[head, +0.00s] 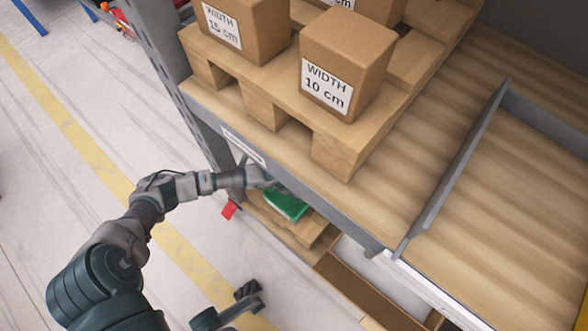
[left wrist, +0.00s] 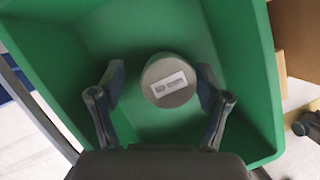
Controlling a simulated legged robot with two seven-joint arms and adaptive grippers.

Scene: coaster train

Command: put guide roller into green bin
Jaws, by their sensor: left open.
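The green bin (head: 287,205) sits low, under the shelf, partly hidden by the shelf edge and my left gripper. Its green inner wall (left wrist: 225,40) fills most of the left wrist view. The guide roller (left wrist: 170,97), a grey cylinder seen end-on with a white label, shows against the inside of the bin. My left gripper (left wrist: 160,88) is open, with one finger on each side of the roller and visible gaps between. Whether the roller rests on the bin floor cannot be told. In the head view my left gripper (head: 268,181) reaches over the bin.
Cardboard boxes marked with widths (head: 342,65) stand on a wooden pallet (head: 262,105) on the shelf above. A grey shelf upright (head: 178,75) stands close to my left arm.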

